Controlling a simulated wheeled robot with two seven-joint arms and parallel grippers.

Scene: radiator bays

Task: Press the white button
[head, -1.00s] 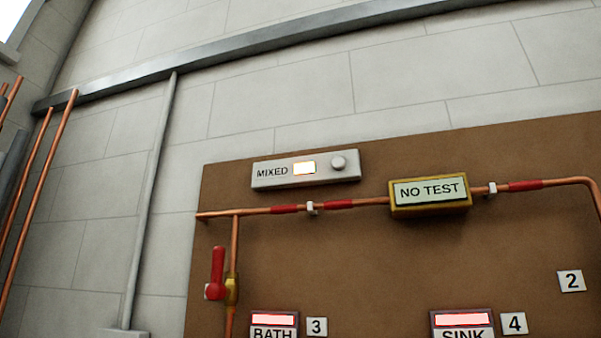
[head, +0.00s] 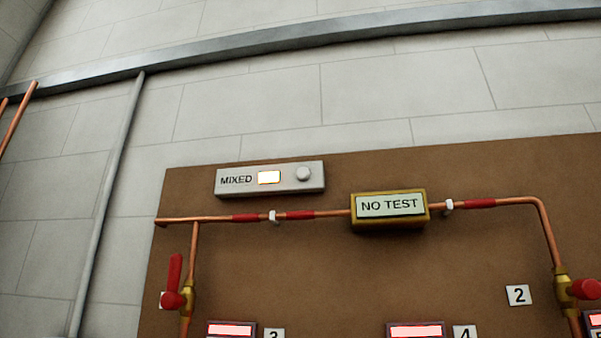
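A pale grey-white panel marked MIXED (head: 236,181) is fixed near the top left of the brown board in the head view. It carries a lit white-orange window (head: 269,178) and, to the right of that, a round whitish button or knob (head: 303,174). No other white button shows. Neither of my grippers is in view.
A brown board (head: 400,270) on the block wall carries copper pipes with red bands, a NO TEST box (head: 388,207) and red-handled valves at left (head: 174,280) and right (head: 584,289). Lit red displays (head: 230,329) line the bottom edge. A grey rail (head: 300,42) crosses above.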

